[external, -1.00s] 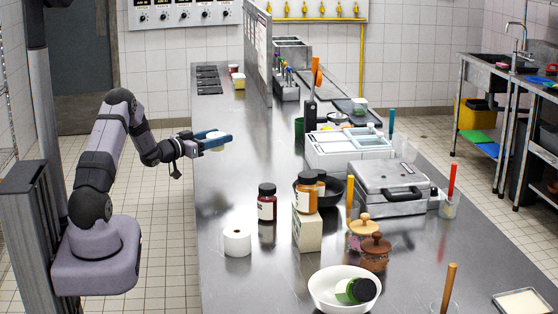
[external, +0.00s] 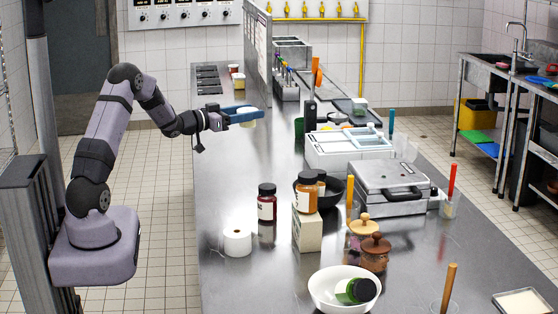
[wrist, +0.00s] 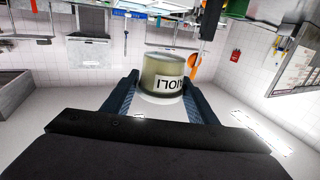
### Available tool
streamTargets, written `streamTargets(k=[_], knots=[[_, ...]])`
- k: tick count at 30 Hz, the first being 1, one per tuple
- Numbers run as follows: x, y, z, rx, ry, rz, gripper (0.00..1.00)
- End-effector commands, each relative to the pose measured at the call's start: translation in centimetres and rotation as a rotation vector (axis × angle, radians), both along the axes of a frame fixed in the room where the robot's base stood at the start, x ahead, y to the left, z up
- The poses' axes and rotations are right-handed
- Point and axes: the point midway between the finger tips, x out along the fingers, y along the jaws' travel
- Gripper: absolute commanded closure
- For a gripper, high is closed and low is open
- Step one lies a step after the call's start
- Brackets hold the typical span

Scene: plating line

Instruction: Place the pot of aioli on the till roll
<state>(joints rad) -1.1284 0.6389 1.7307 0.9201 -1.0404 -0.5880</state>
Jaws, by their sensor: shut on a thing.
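The pot of aioli (wrist: 163,75) is a pale, squat pot with a white label, and the wrist view shows it between the two blue fingers. My gripper (external: 244,113) is shut on it and holds it in the air above the far left part of the steel counter. The pot (external: 248,124) shows below the fingers in the external view. The till roll (external: 237,242) is a white paper roll standing upright on the counter near its left edge, closer to the camera than my gripper. Its top is bare.
A dark red jar (external: 267,202) stands right of the till roll. An orange jar (external: 306,192) sits on a cream box (external: 307,231). A white bowl (external: 344,289) holds a tipped green jar. The counter (external: 225,180) is clear between my gripper and the till roll.

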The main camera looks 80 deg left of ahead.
Motion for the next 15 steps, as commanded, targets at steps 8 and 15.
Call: streamTargets(k=[8,15], knots=[[3.0,-13.3,-0.8,-0.008,0.002,-0.28,0.72],[1.1,-24.7,-3.3,-0.01,0.003,-0.553,0.72]])
